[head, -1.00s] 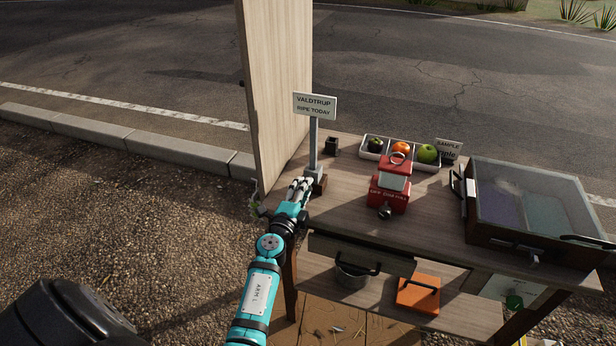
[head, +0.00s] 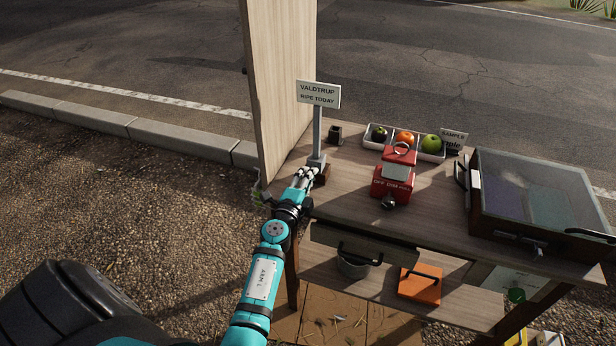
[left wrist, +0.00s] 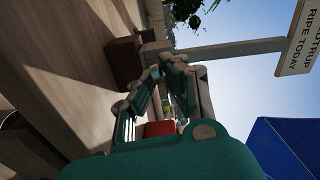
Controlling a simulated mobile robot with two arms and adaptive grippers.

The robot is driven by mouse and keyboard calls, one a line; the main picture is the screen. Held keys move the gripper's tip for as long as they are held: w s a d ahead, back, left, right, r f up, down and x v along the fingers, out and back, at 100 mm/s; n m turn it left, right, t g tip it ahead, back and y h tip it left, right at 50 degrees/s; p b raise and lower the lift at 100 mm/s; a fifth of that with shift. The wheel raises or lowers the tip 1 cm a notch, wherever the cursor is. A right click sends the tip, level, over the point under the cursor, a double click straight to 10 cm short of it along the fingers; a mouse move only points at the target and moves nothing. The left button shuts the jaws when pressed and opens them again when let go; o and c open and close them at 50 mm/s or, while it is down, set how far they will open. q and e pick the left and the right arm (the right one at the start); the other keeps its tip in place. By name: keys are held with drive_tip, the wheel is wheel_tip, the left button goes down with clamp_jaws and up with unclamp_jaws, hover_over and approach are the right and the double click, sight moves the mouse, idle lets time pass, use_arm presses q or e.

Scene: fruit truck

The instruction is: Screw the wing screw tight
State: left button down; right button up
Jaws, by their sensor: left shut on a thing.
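The sign (head: 318,95) reading "VALDTRUP RIPE TODAY" stands upright on a grey post (head: 317,132) set in a dark wooden block (head: 324,175) at the counter's left end. My left gripper (head: 308,174) is at the foot of the post, shut on the wing screw there. The screw itself is hidden behind the fingers in both views. In the left wrist view the fingertips (left wrist: 166,62) meet at the lower post, beside the wooden block (left wrist: 122,62). How deep the screw sits cannot be seen. My right gripper is not in view.
A tall wooden panel (head: 280,80) stands left of the sign. A red box-shaped device (head: 393,181), a fruit tray (head: 376,142) and a glass-topped case (head: 535,200) are to the right. A small dark cup (head: 335,134) stands behind the post.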

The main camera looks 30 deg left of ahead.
use_arm(q)
drive_tip(key=shift+m, duration=0.8)
drive_tip(key=shift+r, duration=0.1)
drive_tip(key=c, duration=1.4)
unclamp_jaws()
drive_tip(key=shift+c, duration=0.2)
drive_tip(key=shift+s, duration=0.1)
drive_tip(key=shift+s, duration=0.3)
drive_tip(key=v, duration=1.1)
drive_tip(key=shift+s, duration=0.15)
